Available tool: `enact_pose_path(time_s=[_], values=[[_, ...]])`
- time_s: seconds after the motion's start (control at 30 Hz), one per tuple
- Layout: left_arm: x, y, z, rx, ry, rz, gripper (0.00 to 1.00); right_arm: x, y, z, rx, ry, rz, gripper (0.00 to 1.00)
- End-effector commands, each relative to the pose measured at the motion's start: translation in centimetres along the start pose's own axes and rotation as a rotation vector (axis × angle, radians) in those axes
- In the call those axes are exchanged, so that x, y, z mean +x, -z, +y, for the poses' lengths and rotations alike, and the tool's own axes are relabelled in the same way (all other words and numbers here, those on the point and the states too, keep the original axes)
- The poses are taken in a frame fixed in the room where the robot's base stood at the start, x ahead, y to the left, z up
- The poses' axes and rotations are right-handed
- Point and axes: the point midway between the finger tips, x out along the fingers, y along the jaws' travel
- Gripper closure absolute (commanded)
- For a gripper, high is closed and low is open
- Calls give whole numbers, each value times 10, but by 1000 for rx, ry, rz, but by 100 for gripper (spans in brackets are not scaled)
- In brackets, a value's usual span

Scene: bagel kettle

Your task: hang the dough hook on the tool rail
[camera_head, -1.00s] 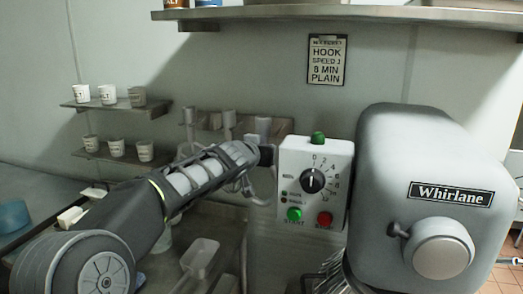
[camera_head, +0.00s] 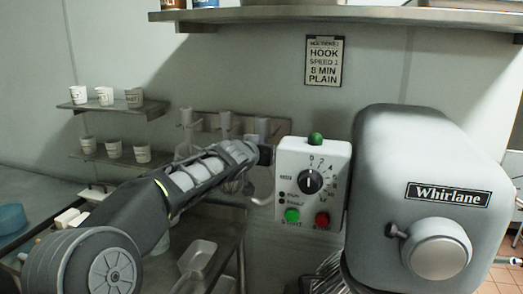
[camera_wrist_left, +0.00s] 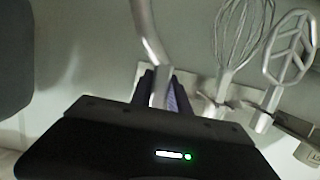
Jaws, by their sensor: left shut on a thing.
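My left gripper (camera_head: 264,155) is in front of the tool rail (camera_head: 207,122), just left of the mixer's control box. In the left wrist view its fingers (camera_wrist_left: 167,92) are shut on the dough hook (camera_wrist_left: 148,35), a bent grey metal rod. In the head view the hook's curved part (camera_head: 262,200) shows below the gripper, beside the control box. In the left wrist view a wire whisk (camera_wrist_left: 240,35) and a flat beater (camera_wrist_left: 290,48) are at the rail, right of the hook. The arm partly hides the rail in the head view. My right gripper is not in view.
The mixer (camera_head: 430,160) and its control box (camera_head: 312,185) stand close on the right. Small shelves with cups (camera_head: 113,110) are on the wall at left. A long shelf (camera_head: 340,14) runs above.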

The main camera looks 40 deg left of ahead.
Motion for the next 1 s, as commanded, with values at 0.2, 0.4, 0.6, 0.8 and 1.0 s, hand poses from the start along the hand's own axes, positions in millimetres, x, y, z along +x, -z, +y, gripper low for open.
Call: enact_pose_path(time_s=[0.2,0.4,0.6,0.8,1.0], values=[[0,3,0,0,-1,6,100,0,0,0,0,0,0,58],[6,6,0,-1,-1,6,100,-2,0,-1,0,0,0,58],[15,8,0,-1,-1,6,100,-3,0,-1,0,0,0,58],[24,10,0,-1,-1,6,100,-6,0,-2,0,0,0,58],[28,11,0,0,-1,6,100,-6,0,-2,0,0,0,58]])
